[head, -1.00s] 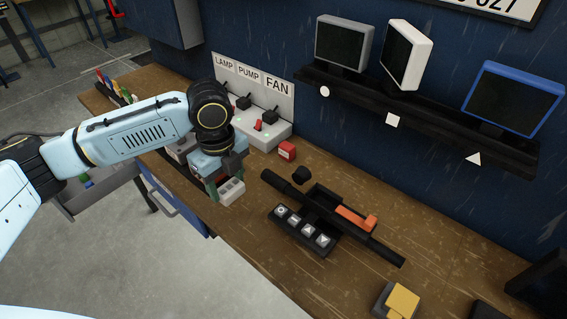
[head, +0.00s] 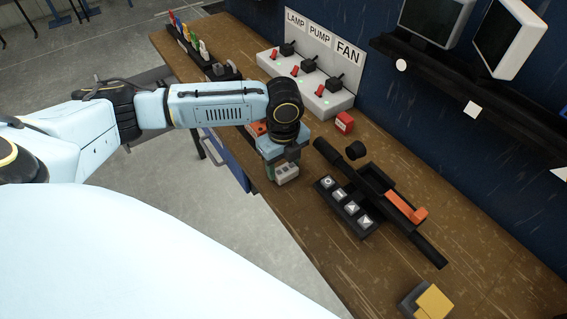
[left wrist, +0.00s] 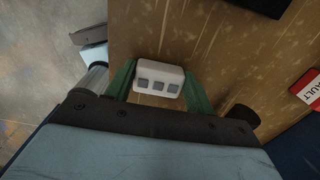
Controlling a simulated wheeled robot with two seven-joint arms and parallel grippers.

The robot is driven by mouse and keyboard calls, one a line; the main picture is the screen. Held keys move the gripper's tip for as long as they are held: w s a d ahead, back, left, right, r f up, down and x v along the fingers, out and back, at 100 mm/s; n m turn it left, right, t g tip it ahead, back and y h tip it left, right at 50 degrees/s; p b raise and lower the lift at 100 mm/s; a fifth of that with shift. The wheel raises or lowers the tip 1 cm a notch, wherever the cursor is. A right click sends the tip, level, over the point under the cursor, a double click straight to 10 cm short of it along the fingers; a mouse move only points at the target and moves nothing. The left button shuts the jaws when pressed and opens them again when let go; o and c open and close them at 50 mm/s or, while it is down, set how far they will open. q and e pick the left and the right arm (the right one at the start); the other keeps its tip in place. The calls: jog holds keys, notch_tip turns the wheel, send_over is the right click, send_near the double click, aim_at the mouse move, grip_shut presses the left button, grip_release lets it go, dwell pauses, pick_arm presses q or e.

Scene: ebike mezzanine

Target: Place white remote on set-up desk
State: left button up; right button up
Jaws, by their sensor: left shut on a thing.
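The white remote (head: 286,173), a small white block with grey buttons, is at the front edge side of the wooden desk (head: 300,220). My left gripper (head: 279,168) points down and is shut on it. In the left wrist view the remote (left wrist: 159,79) sits between the two green fingers (left wrist: 158,88), with its buttons facing the camera. The desk top (left wrist: 215,45) shows behind it. I cannot tell whether the remote touches the desk or hangs just above it. My right gripper is not in view.
A black button panel (head: 345,206) and a black tool with an orange part (head: 405,206) lie to the right. A red block (head: 344,122) and a switch box (head: 315,95) stand behind. A yellow block (head: 433,303) is near the bottom right. Bare desk lies between.

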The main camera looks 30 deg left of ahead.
aim_at(283, 166)
pick_arm(q)
jog(key=o, duration=1)
jog(key=shift+c, duration=0.2)
notch_tip(283, 166, up, 12)
jog(key=p, duration=0.1)
jog(key=shift+r, duration=0.1)
